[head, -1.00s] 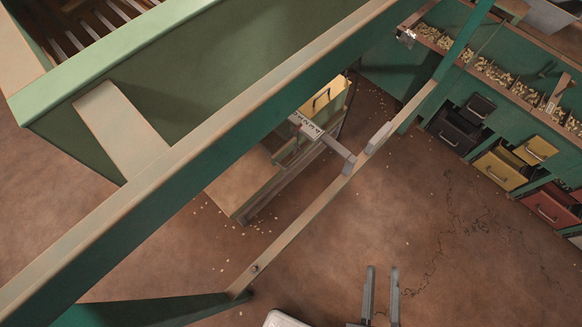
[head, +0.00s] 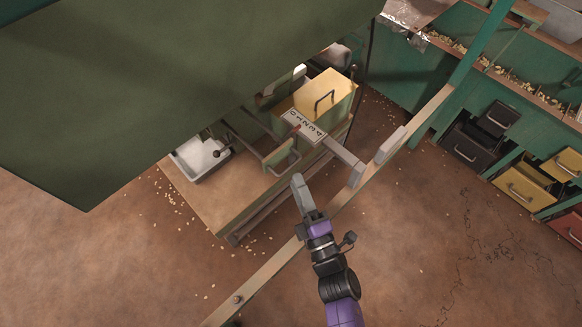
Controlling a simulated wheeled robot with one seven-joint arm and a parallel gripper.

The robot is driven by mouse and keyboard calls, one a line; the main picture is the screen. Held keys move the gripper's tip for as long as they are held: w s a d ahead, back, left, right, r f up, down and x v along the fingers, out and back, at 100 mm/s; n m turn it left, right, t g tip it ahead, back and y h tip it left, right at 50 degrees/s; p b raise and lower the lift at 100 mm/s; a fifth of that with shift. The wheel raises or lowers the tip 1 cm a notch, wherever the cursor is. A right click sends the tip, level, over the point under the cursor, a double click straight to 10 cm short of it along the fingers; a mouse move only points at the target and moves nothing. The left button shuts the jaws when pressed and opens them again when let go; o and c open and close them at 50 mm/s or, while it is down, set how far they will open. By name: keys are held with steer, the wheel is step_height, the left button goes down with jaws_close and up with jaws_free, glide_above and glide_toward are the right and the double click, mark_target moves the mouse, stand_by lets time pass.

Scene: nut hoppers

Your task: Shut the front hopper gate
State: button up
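The big green front hopper (head: 150,90) fills the upper left of the head view. Below its right edge is what looks like its gate, a flat slide bar (head: 342,151) with a pale number plate (head: 303,127). An upright grey tab (head: 356,174) stands at the bar's right end. Much of the slide and the hopper's outlet is hidden. My gripper (head: 301,188) is left of and slightly below this tab, apart from it in the picture. Its fingers overlap side-on, so the gap between them does not show. I see nothing held.
A yellow bin (head: 325,95) and a white tray (head: 202,155) sit on the low table (head: 215,205). Drawers (head: 522,188) line the right; floor lies between.

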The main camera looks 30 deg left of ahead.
mark_target(291, 166)
steer(key=b+x, duration=0.1)
steer(key=x, duration=0.4)
steer(key=shift+w+a, duration=0.25)
steer(key=shift+c, duration=0.2)
jaws_close()
stand_by(1.1)
